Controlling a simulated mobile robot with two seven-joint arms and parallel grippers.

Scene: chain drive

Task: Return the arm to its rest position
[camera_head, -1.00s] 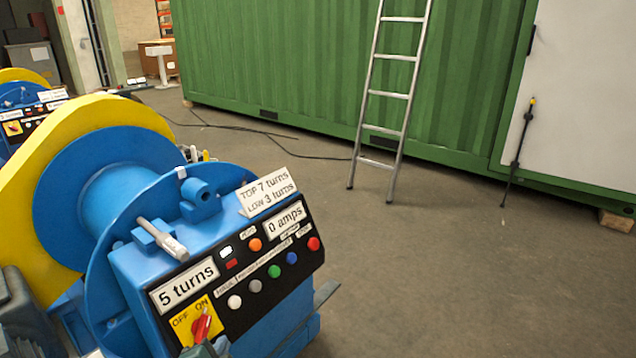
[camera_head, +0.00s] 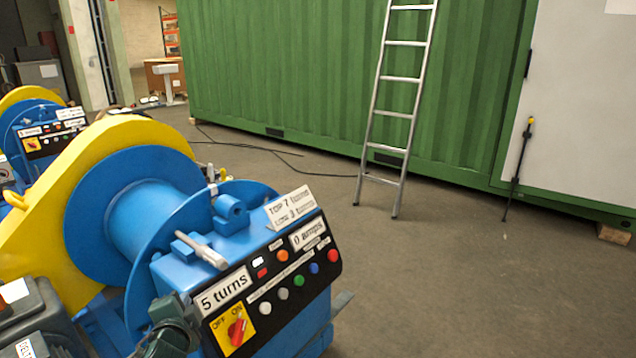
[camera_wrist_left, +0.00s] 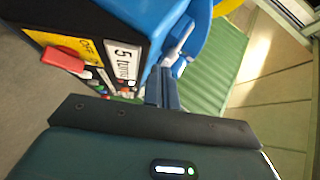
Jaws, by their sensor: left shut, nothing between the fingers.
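My left gripper (camera_head: 178,312) shows at the bottom of the head view, left of the control panel and apart from the red switch knob (camera_head: 237,331). In the left wrist view its fingers (camera_wrist_left: 164,88) are shut with nothing between them. The red knob (camera_wrist_left: 62,59) sits on its yellow plate to the left there, clear of the fingers. In the head view the knob points up toward ON. The panel (camera_head: 275,283) reads 5 turns and 0 amps. My right gripper is not in view.
The blue winch drum (camera_head: 150,215) with its yellow side plate (camera_head: 35,225) stands close to my left arm. A second winch (camera_head: 35,130) is behind at left. A ladder (camera_head: 398,115) leans on a green container (camera_head: 290,75).

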